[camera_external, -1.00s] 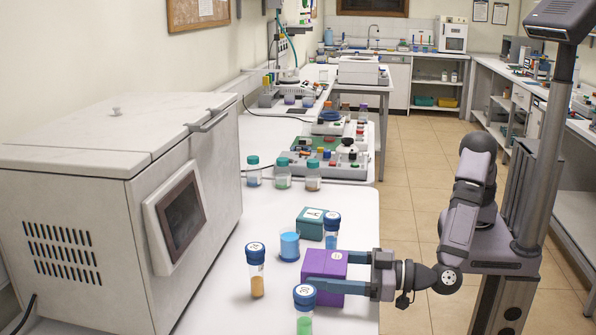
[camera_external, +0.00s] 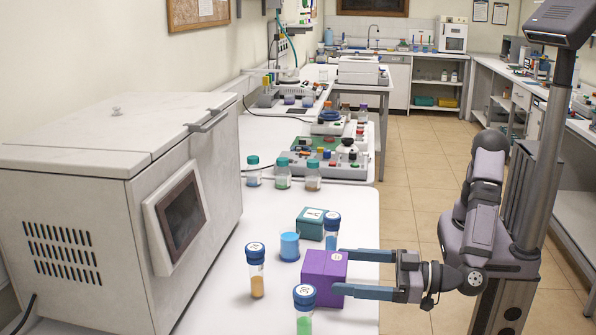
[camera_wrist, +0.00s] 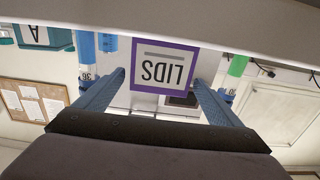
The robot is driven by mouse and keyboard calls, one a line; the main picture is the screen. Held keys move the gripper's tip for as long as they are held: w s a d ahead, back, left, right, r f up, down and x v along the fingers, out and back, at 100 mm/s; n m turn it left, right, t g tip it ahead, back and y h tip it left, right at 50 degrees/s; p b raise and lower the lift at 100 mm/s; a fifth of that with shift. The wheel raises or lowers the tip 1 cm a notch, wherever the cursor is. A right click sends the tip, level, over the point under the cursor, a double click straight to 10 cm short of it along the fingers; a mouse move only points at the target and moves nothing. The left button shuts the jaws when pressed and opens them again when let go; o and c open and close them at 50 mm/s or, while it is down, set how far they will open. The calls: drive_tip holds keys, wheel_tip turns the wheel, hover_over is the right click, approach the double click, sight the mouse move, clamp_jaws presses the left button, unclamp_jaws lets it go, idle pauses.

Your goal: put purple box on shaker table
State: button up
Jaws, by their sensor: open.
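The purple box (camera_external: 323,276) stands upright on the white bench in the external view. In the wrist view the purple box (camera_wrist: 164,68) shows its white face, with "LIDS" upside down, between the fingers. My gripper (camera_external: 338,271) is open and level at the box's right side, with its fingertips close to the right face. The wrist view shows the gripper's blue fingers (camera_wrist: 159,76) spread wide and holding nothing. I cannot tell for sure which device is the shaker table.
A teal box (camera_external: 311,224), a blue beaker (camera_external: 289,246) and capped tubes with orange (camera_external: 257,285), green (camera_external: 304,322) and blue (camera_external: 332,232) contents crowd around the purple box. A large grey machine (camera_external: 110,220) stands left. Bottles (camera_external: 284,180) and equipment (camera_external: 330,155) stand farther back.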

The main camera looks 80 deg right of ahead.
sight(325, 275)
drive_tip(key=shift+o, duration=0.4)
drive_tip(key=s+b, duration=0.1)
drive_tip(key=s, duration=0.5)
drive_tip(key=shift+s, duration=0.3)
drive_tip(key=shift+w+r+p, duration=0.35)
drive_tip(key=shift+w+p, duration=0.05)
drive_tip(key=shift+p, duration=0.4)
drive_tip(key=w+g+p, duration=0.1)
drive_tip(key=p, duration=0.1)
drive_tip(key=w+r+g+p, duration=0.1)
drive_tip(key=w+p, duration=0.1)
drive_tip(key=shift+d+p, duration=0.15)
drive_tip(key=shift+p, duration=0.15)
drive_tip(key=shift+w+f+g+p, duration=0.1)
drive_tip(key=shift+w+g+p, duration=0.5)
drive_tip(key=shift+p, duration=0.2)
drive_tip(key=shift+w+f, duration=0.25)
drive_tip(key=shift+f, duration=0.05)
drive_tip(key=shift+f+p+x, duration=0.15)
drive_tip(key=shift+p+x, duration=0.35)
drive_tip(key=shift+x, duration=1.25)
drive_tip(key=shift+f+p+x, duration=0.15)
drive_tip(key=shift+p+x, duration=0.3)
drive_tip(key=shift+x, duration=1.3)
drive_tip(key=shift+s, duration=0.1)
drive_tip(key=shift+c, duration=0.3)
